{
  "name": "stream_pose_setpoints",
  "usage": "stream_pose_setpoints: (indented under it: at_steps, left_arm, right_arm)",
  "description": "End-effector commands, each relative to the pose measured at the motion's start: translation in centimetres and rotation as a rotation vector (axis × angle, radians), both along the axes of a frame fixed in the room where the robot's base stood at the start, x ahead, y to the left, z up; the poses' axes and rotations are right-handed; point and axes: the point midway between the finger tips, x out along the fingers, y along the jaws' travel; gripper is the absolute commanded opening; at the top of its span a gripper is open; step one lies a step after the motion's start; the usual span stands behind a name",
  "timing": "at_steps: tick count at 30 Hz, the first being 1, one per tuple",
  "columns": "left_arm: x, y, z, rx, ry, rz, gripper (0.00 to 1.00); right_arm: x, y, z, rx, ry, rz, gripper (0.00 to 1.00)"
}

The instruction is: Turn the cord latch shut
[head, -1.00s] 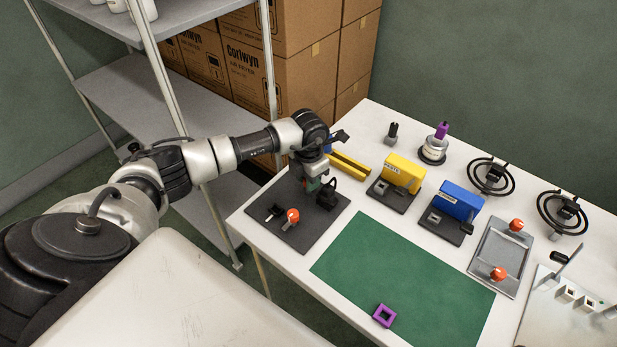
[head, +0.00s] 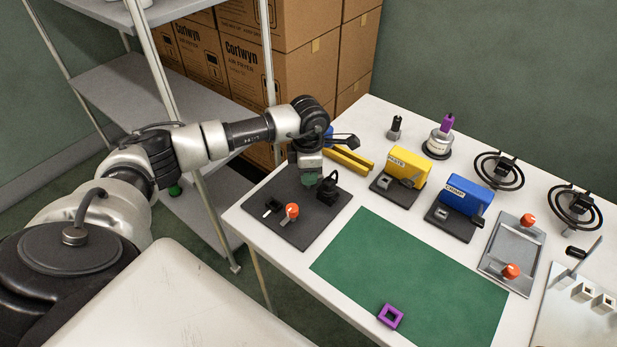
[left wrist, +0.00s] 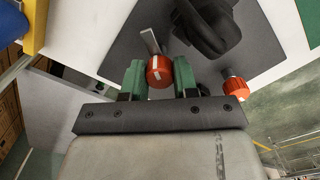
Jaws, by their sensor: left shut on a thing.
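A dark board (head: 290,237) lies at the table's near left corner. My left gripper (head: 309,182) points down over its far part. In the left wrist view, the green fingertips of my left gripper (left wrist: 159,76) are shut on a red latch knob (left wrist: 159,70) with a pale stripe. A grey metal bar (left wrist: 150,41) sticks out beyond this knob. My gripper hides the held knob in the head view. A second orange-red knob (head: 291,211) stands free on the board; it also shows in the left wrist view (left wrist: 235,88). A black plug-like part (head: 327,187) stands beside my gripper.
A yellow bar (head: 348,160) lies behind the board. Yellow (head: 407,167) and blue (head: 467,194) blocks stand to the right. A green mat (head: 410,275) with a purple square frame (head: 390,316) lies in front. A shelf (head: 120,83) and cartons (head: 253,50) are behind my arm.

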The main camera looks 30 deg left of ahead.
Motion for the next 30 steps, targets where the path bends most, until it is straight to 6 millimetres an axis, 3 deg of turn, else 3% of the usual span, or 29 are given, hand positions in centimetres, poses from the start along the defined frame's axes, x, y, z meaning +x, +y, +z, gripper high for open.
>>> stream_pose_setpoints:
  at_steps: [15, 30]
  left_arm:
    - [0.1, 0.0, -0.2, 0.001, -0.004, -0.491, 0.05]
    - [0.1, 0.0, 0.0, 0.001, -0.005, -0.883, 0.05]
  right_arm:
    - [0.0, -0.2, -4.5, -0.002, 0.000, 0.001, 0.43]
    - [0.0, -0.2, -7.1, -0.002, 0.000, 0.001, 0.43]
